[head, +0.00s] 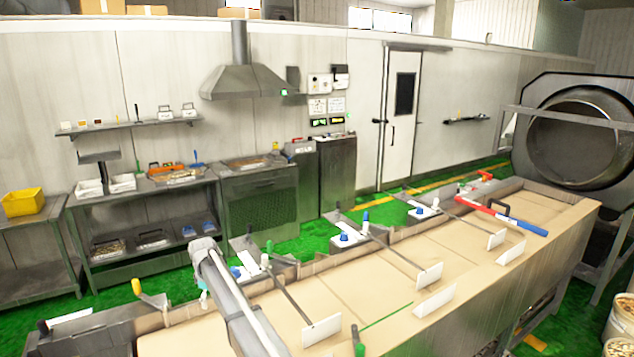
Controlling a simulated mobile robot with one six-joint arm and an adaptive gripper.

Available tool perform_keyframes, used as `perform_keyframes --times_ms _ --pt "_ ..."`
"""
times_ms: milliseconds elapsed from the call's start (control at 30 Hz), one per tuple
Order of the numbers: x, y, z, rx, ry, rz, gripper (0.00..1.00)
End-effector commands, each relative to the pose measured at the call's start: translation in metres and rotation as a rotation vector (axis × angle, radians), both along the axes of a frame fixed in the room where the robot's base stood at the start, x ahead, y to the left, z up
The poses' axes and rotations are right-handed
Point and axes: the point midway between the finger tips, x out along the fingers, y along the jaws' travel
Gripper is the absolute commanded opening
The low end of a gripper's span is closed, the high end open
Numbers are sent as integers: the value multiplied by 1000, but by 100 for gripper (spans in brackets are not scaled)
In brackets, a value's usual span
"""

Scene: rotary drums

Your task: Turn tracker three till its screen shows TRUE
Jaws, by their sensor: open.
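A long tan-topped trough (330,293) runs across the foreground. Along its back edge sit small fixtures with white plates and blue knobs: one at the left (242,269), one in the middle (346,238) and one to the right (421,212). I cannot tell which is tracker three, and no number is readable. Two small dark screens with green marks (328,121) hang on the back wall, their text too small to read. My gripper (203,296) shows only in part below my wrist at the left, above the trough's back edge near the left fixture. It is open; nothing shows in it.
White boards on rods (322,332) lie across the trough, with a red and blue pole (500,216) at the right. A big drum (580,140) stands far right. Shelves and a yellow bin (23,202) are at the left. Green floor lies behind the trough.

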Motion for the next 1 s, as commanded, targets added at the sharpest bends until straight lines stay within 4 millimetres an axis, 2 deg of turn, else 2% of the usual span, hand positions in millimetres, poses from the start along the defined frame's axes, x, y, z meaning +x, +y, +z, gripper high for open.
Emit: perform_keyframes --times_ms 167,367,567,767,867,967,1000 --pt "-1 -3 0 0 0 -4 95" --pt "-5 -27 0 0 0 -47 95" --pt "-12 -60 0 0 0 -109 95" --pt "-25 -109 0 0 0 -207 95" --pt "-36 -145 0 0 0 -277 95" --pt "-53 -190 0 -1 0 -370 95" --pt "-62 -211 0 -1 0 -414 95"
